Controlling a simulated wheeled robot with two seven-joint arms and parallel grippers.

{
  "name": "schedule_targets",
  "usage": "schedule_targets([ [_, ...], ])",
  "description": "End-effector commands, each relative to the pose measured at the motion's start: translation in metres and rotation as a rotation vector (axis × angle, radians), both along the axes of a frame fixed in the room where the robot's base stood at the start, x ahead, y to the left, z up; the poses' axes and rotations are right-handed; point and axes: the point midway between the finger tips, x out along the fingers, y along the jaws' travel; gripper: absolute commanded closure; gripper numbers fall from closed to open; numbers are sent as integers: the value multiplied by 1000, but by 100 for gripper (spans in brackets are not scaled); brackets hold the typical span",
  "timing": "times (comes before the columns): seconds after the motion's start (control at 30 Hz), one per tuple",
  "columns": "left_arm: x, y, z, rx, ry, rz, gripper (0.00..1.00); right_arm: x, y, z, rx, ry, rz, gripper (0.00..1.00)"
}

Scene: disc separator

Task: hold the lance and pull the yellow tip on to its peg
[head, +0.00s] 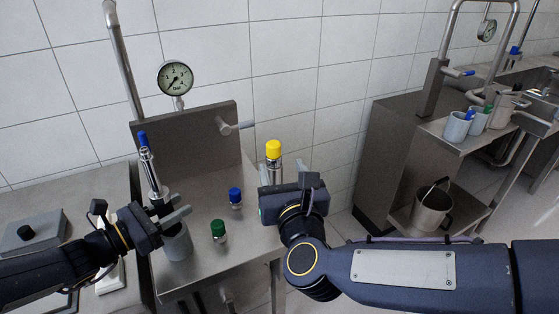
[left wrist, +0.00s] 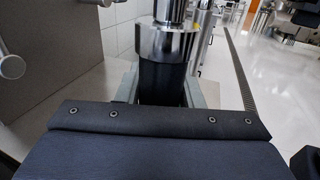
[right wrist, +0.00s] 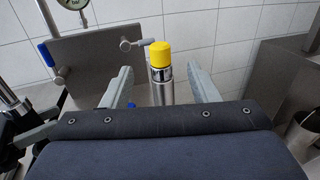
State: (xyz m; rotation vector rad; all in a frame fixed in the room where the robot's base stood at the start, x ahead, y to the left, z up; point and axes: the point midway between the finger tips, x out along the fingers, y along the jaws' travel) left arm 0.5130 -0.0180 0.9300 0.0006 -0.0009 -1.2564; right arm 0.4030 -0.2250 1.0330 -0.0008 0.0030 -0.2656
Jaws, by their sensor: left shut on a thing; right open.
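My left gripper (head: 172,212) is shut on the lance (head: 151,172), a steel rod with a blue upper end, held nearly upright and slightly tilted. In the left wrist view the lance's steel collar (left wrist: 166,42) and dark lower part sit between the fingers. The yellow tip (head: 273,149) tops a steel cylinder at the table's right side. In the right wrist view the yellow tip (right wrist: 160,54) stands between the spread fingers of my right gripper (right wrist: 162,88), with gaps on both sides. The lower end of its cylinder is hidden, so I cannot tell what it stands on.
A blue tip (head: 235,196) and a green tip (head: 218,229) stand on the steel table (head: 200,272). A grey cup (head: 177,245) is below my left gripper. A steel back panel (head: 188,136) with a lever (head: 232,127) and a pressure gauge (head: 175,78) stand behind.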

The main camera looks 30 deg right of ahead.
Motion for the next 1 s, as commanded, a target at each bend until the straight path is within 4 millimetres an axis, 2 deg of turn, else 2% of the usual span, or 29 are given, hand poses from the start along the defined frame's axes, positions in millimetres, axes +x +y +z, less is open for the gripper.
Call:
schedule_targets([
  [0.03, -1, 0, -5, 8, 9, 0, 100, -2, 1, 2, 1, -2, 0, 46],
  [0.4, -1, 0, -5, 7, 8, 0, 100, -3, 1, 35, 2, -3, -1, 46],
  [0.73, -1, 0, -5, 7, 8, 0, 100, -3, 1, 39, 1, 0, 0, 46],
  [0.77, -1, 0, -5, 7, 8, 0, 64, -3, 1, 39, 1, 0, 0, 46],
  [1.0, 0, 0, -2, 3, 3, 0, 32, -3, 1, 39, 1, 0, 0, 46],
])
